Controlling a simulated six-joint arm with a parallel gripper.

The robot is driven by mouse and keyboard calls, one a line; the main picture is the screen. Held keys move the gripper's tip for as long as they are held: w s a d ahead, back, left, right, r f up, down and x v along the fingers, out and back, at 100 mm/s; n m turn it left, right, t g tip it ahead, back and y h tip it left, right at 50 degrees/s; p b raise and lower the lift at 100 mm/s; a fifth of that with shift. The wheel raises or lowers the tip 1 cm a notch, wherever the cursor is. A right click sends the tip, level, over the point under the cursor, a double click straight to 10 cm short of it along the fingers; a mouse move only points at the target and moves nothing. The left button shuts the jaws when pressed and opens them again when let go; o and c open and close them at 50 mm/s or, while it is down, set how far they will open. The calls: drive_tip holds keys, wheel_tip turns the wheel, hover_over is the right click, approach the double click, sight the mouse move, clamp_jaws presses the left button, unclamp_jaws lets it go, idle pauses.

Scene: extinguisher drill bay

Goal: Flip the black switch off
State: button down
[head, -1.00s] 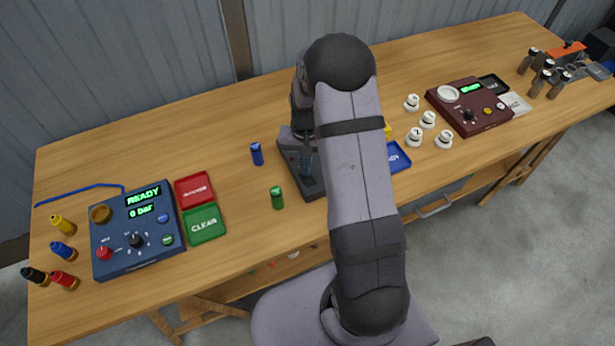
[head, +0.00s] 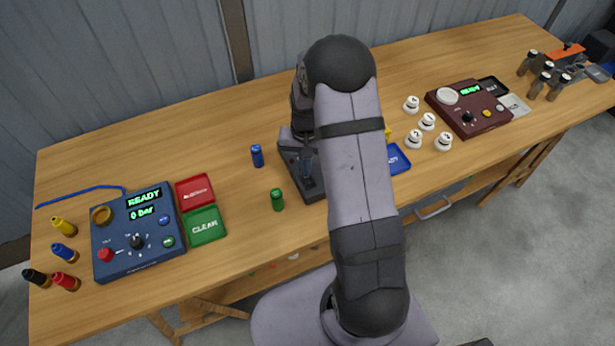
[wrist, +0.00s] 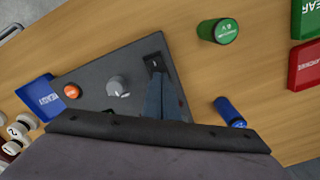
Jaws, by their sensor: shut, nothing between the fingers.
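The black switch (wrist: 155,62) sits near one edge of a dark grey panel (wrist: 92,76), seen in the wrist view. My gripper (wrist: 159,82) is shut and empty, its blue-grey fingers pointing at the switch. The fingertips are right beside or over the switch; I cannot tell whether they touch it. The switch's lower part is partly hidden by the fingers, so its position is unclear. In the head view, my gripper (head: 307,172) is over the panel (head: 291,158), and my arm hides much of the panel.
The panel also carries a grey knob (wrist: 117,86) and an orange button (wrist: 72,91). A green cylinder (wrist: 226,31) and a blue cylinder (wrist: 229,112) stand nearby. A blue tray (wrist: 38,97) lies past the panel's other end. Bare wood separates the cylinders from the panel.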

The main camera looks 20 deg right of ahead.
wheel_tip(320, 180, up, 6)
drive_tip(key=p, duration=0.4)
drive_tip(key=shift+f, duration=0.1)
idle(0.5)
